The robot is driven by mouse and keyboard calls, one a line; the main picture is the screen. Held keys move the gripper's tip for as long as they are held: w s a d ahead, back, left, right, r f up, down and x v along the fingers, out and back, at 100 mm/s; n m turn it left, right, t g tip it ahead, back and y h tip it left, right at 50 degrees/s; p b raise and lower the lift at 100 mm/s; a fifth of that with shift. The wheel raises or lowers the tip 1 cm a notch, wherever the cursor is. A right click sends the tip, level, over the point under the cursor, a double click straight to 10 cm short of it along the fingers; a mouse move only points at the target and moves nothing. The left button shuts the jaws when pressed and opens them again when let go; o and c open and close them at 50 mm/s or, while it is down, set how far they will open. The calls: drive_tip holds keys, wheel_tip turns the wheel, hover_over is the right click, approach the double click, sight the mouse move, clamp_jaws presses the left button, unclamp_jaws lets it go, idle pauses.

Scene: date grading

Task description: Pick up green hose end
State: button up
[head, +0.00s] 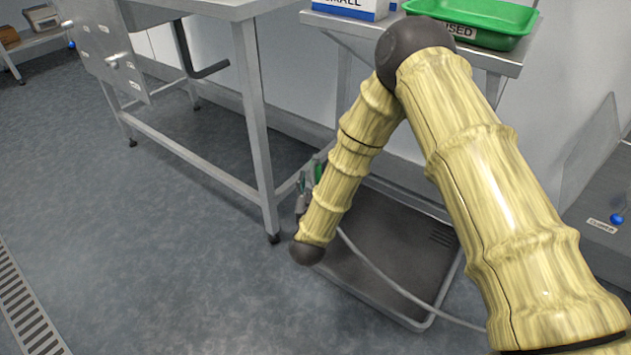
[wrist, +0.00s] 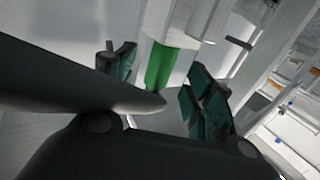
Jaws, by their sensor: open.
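The green hose end (wrist: 160,67) shows in the wrist view between the two dark fingers of my gripper (wrist: 161,78), with a visible gap to each finger. The fingers are open, one on each side of it. A pale part adjoins the green end above it in that view. In the head view, a bit of the green end (head: 317,168) shows beside my gripper (head: 304,187), low near the tray. My arm hides much of both there.
A pale hose (head: 385,279) runs over a grey floor tray (head: 430,321). A steel table (head: 255,110) stands at the left, its leg close to my gripper. A green bin (head: 500,22) sits on a shelf above. The floor at left is clear.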

sight(316, 174)
drive_tip(key=shift+w+d+r+b, duration=0.15)
drive_tip(key=shift+w+b, duration=0.55)
drive_tip(key=shift+w, duration=0.65)
drive_tip(key=shift+w+d+r+b, duration=0.1)
drive_tip(key=shift+w+b, duration=0.55)
drive_tip(key=shift+w, duration=0.7)
clamp_jaws()
